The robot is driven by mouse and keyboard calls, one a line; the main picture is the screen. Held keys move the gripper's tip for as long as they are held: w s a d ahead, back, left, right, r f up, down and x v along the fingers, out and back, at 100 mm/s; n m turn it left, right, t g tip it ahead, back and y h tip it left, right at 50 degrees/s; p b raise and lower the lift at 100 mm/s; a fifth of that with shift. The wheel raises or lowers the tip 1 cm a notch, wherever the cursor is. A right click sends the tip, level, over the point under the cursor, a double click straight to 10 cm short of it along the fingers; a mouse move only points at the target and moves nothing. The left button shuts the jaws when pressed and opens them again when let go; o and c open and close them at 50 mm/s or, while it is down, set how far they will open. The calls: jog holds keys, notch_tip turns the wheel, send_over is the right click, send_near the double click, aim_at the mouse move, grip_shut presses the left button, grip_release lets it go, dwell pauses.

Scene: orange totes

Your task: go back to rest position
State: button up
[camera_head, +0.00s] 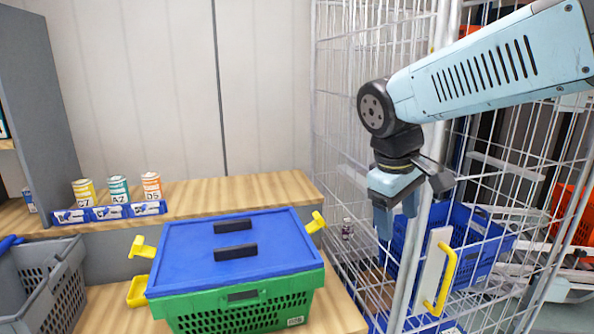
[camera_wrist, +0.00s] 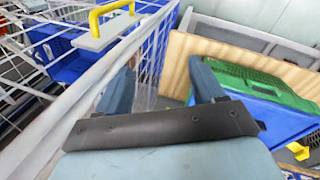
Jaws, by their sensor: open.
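My gripper (camera_head: 398,222) hangs from my light blue arm in front of the white wire cage, pointing down. In the wrist view its two blue fingers (camera_wrist: 162,88) are spread apart with nothing between them. The green crate (camera_head: 240,312) with a blue lid (camera_head: 185,262) stands to the left of my gripper, clear of it. The green crate also shows at the right of the wrist view (camera_wrist: 262,82).
The white wire cage (camera_head: 340,120) has a panel with a yellow handle (camera_head: 446,278) close to my gripper. A blue crate (camera_head: 478,232) is behind the wires. Labelled cans (camera_head: 118,190) stand on the wooden shelf (camera_head: 235,194). A grey basket (camera_head: 52,286) is at the left.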

jog(key=s+d+m+t+y, duration=0.2)
jog(key=s+d+m+t, duration=0.1)
jog(key=s+d+m, duration=0.2)
jog(key=shift+s+d+r+m+t, duration=0.35)
jog(key=shift+s+m, duration=0.2)
jog(key=shift+m, duration=0.55)
